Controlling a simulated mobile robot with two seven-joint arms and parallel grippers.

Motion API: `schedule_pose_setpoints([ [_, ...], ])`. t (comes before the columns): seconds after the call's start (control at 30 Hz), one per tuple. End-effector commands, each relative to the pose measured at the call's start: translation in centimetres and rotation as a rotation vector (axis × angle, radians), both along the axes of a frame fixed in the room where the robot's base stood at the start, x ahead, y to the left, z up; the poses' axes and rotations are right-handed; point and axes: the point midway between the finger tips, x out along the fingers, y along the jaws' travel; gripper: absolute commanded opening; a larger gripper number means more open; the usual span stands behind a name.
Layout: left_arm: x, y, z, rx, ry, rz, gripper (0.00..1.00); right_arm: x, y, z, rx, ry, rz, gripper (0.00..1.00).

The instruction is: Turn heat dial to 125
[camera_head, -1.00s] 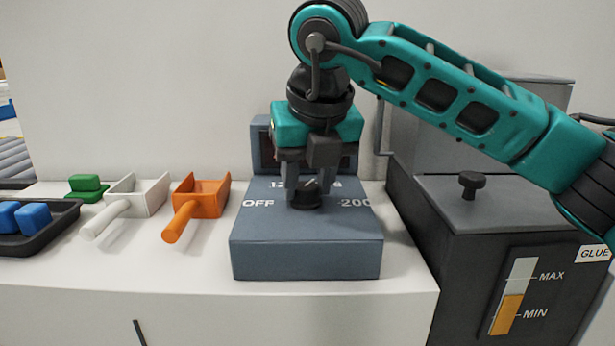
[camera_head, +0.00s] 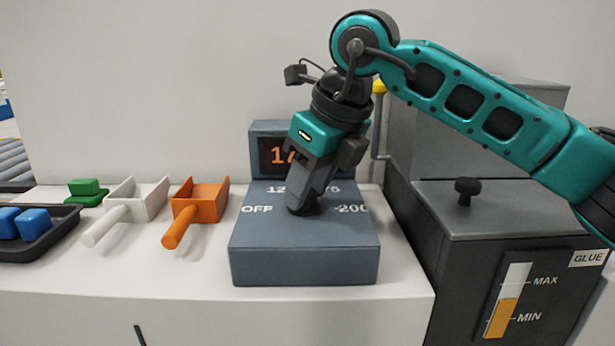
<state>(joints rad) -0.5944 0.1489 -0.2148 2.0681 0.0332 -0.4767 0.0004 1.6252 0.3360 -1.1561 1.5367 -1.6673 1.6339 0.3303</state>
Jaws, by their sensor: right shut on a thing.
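The heat dial (camera_head: 302,211) is a dark round knob on top of the blue-grey control box (camera_head: 303,262). The box carries the markings OFF on the left, 12- and -75 at the back, and 200 on the right; the arm covers parts of the back labels. A display (camera_head: 275,155) at the back of the box shows orange digits starting with 1; the rest is hidden by my gripper. My right gripper (camera_head: 300,204) is tilted and turned, shut on the dial from above. The dial's pointer is hidden. My left gripper is not in view.
An orange scoop (camera_head: 204,201) and a white scoop (camera_head: 150,195) lie left of the box. A black tray (camera_head: 50,243) with blue blocks and a green block (camera_head: 86,188) are farther left. A dark glue tank (camera_head: 470,270) with a lid knob stands right.

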Motion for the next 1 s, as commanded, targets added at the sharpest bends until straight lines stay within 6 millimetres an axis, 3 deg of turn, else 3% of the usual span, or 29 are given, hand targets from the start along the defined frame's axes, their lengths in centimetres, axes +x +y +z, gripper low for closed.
schedule_pose_setpoints([
  [0.5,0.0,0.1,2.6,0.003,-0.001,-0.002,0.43,0.3,-0.2,0.2,0.0,0.002,0.368,0.09],
  [1.0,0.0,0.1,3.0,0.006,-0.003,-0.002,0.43,0.4,-0.2,0.0,-0.002,0.001,0.455,0.09],
])
